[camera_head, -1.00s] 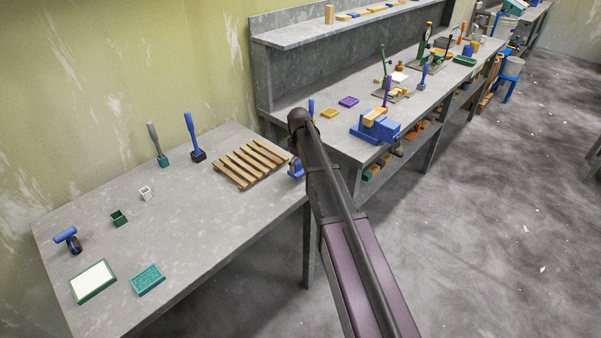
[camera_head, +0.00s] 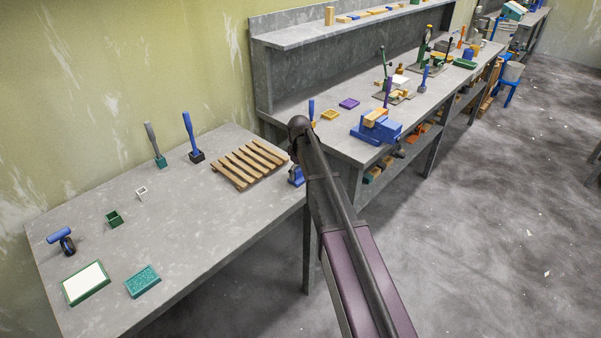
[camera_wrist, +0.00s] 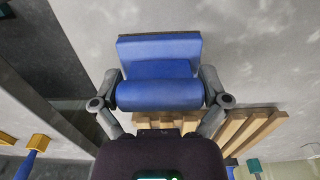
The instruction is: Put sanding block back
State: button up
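The blue sanding block (camera_wrist: 160,75) fills the middle of the wrist view, with a rounded blue bar nearest me and a flat blue face beyond. My gripper (camera_wrist: 160,86) has one grey finger against each side of it and appears shut on it. In the head view, the blue block (camera_head: 296,175) shows at the right end of the near grey table (camera_head: 190,235), beside the wooden pallet (camera_head: 249,164). My dark arm hides part of it and most of my gripper. I cannot tell whether its underside touches the table.
A white pad in a green frame (camera_head: 87,283), a teal slab (camera_head: 143,281), a blue-handled tool (camera_head: 60,237), a green box (camera_head: 115,219) and two upright brushes (camera_head: 193,137) stand on the near table. Its middle is clear. A blue vise (camera_head: 376,128) is on the long bench.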

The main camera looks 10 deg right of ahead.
jog(key=shift+r, duration=0.15)
dwell(0.3)
notch_tip(320, 180, up, 12)
jog(key=p, duration=1.2)
dwell(0.6)
jog(key=s+m, duration=0.7)
jog(key=s, duration=2.2)
jog(key=shift+s+d, duration=0.15)
jog(key=shift+d, duration=0.05)
jog(key=shift+c, duration=0.2)
